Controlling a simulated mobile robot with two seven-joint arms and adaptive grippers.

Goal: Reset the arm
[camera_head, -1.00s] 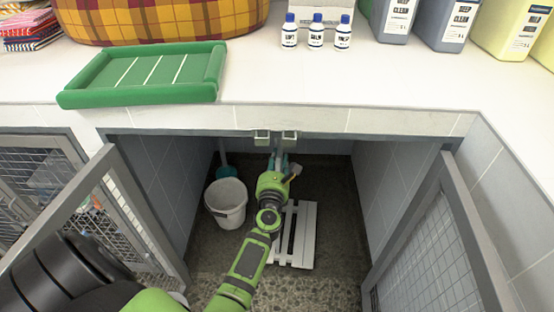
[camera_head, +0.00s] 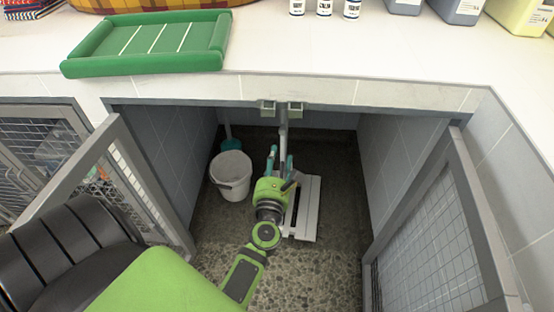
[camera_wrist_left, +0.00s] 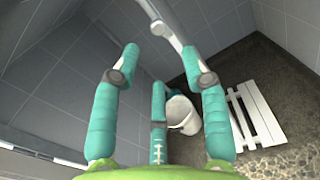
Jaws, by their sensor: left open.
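My left arm reaches into the open kennel under the counter in the head view. Its gripper (camera_head: 281,157) has teal fingers, spread apart, with the bucket on its left and the white slatted board on its right. In the left wrist view the gripper (camera_wrist_left: 160,55) is open, with nothing held between its fingers. A grey bar (camera_wrist_left: 162,22) shows beyond the fingertips; I cannot tell how close it is. My right gripper is not in view.
A white bucket (camera_head: 231,176) and a white slatted board (camera_head: 308,207) are on the kennel floor. Mesh doors stand open at the left (camera_head: 150,185) and right (camera_head: 440,235). Above is the counter edge (camera_head: 330,91) with a green tray (camera_head: 150,64).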

